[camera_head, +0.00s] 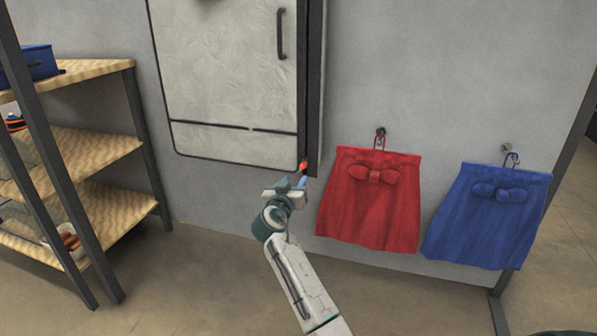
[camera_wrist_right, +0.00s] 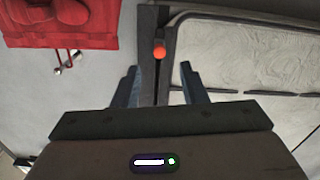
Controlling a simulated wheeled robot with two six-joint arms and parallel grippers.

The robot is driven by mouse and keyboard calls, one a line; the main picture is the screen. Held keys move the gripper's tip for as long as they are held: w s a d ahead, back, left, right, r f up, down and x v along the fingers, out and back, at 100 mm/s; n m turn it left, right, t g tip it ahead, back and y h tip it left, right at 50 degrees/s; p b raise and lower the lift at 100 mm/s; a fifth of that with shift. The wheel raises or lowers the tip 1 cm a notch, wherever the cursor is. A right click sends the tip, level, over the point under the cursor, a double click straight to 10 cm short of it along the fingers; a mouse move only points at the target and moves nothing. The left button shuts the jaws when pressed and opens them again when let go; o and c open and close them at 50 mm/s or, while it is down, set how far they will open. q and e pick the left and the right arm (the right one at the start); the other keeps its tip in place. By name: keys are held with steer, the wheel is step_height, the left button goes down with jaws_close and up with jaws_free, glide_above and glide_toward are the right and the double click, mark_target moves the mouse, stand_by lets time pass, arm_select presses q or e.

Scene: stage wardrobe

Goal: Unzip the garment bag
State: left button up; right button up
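The garment bag (camera_head: 235,75) is a pale, creased panel with dark edging, hanging against the grey wall. It also shows at the right of the right wrist view (camera_wrist_right: 250,55). A dark strip runs down its right side, with a small red-orange pull (camera_head: 303,165) near the bottom. In the right wrist view the pull (camera_wrist_right: 159,50) lies just beyond the fingertips, in line with the gap between them. My right gripper (camera_head: 293,181) is just below the pull. Its fingers (camera_wrist_right: 159,72) are apart, with nothing clearly held between them. My left gripper is out of view.
A red skirt (camera_head: 370,205) and a blue skirt (camera_head: 485,220) hang on hooks right of the bag; the red one is close to my right gripper. A wooden shelf unit (camera_head: 95,145) stands at left. The floor (camera_head: 190,285) between shelf and arm is clear.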

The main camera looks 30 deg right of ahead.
steer(key=v, duration=0.2)
steer(key=shift+s+a, duration=0.25)
steer(key=shift+a, duration=0.05)
steer(key=shift+a, duration=0.1)
